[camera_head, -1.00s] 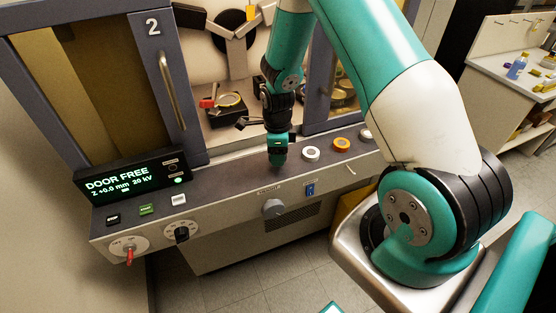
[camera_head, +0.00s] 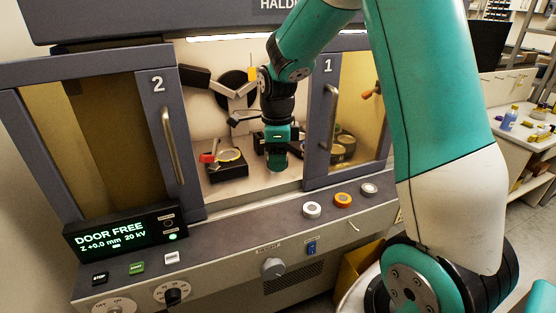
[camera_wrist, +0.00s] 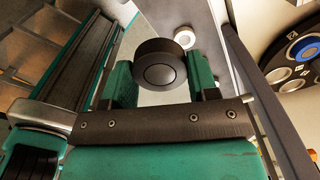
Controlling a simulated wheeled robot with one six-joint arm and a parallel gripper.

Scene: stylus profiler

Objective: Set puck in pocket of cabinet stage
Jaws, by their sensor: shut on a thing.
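My gripper (camera_head: 277,160) reaches into the cabinet's open middle bay, between the two framed doors. In the wrist view its two teal fingers (camera_wrist: 162,85) are shut on a dark round puck (camera_wrist: 158,62), held off any surface. I cannot make out the puck in the head view. A black block with a yellow-rimmed round top (camera_head: 228,163), which looks like the cabinet stage, stands on the bay floor to the left of my gripper, apart from it. A red part (camera_head: 208,158) sits at its left side. I cannot tell where its pocket lies.
Door 2 (camera_head: 168,145) frames the left side of the opening and door 1 (camera_head: 329,90) the right. Forked dark arms (camera_head: 205,80) hang at the back. The front ledge carries several round buttons (camera_head: 312,210). The display (camera_head: 125,235) reads DOOR FREE.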

